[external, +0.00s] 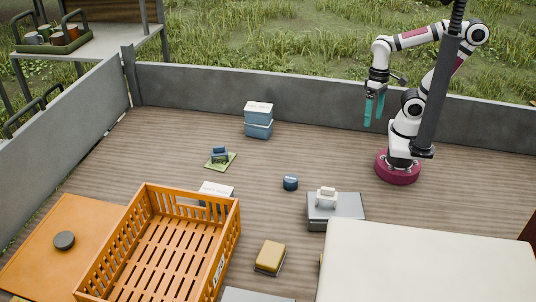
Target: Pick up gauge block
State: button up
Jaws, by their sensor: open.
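I cannot tell for certain which object is the gauge block. Small candidates on the wooden floor are a dark blue piece on a green pad (220,155), a small dark blue round-looking item (290,183), a small white item (327,197) on a grey box (347,208), and a yellow block (270,256) with a dark base. My gripper (374,108) has teal fingers, points down and is open and empty. It hangs in the air at the upper right, near the back wall, apart from all of these.
An orange slatted crate (228,245) stands at the lower left, beside an orange panel (30,258) with a dark disc. A large cream surface (430,265) fills the lower right. Floor between the small items is clear.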

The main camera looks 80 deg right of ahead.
aim_at(292, 178)
jog(key=w+a+f+n+t+y, duration=0.1)
jog(key=w+a+f+t, duration=0.15)
jog(key=w+a, duration=0.45)
jog(key=w+a+f+t+y, duration=0.15)
jog(key=w+a+f, duration=0.25)
jog(key=a, duration=0.6)
jog(key=f+t+h, duration=0.1)
jog(key=f, duration=0.1)
jog(key=f+t+h, duration=0.2)
jog(key=f, duration=0.1)
jog(key=f+t+h, duration=0.1)
jog(key=f+t, duration=0.1)
jog(key=f, duration=0.1)
jog(key=shift+w+a+f+h, duration=0.15)
jog(key=shift+a+h, duration=0.1)
jog(key=shift+a, duration=0.15)
jog(key=s+d+n+t, duration=0.1)
jog(key=s+d+n+t+h, duration=0.1)
jog(key=t, duration=0.1)
jog(key=shift+h, duration=0.3)
jog(key=shift+n+t, duration=0.6)
jog(key=shift+t, duration=0.2)
jog(key=x, duration=1.5)
jog(key=shift+w+d, duration=0.15)
jog(key=c, duration=1.5)
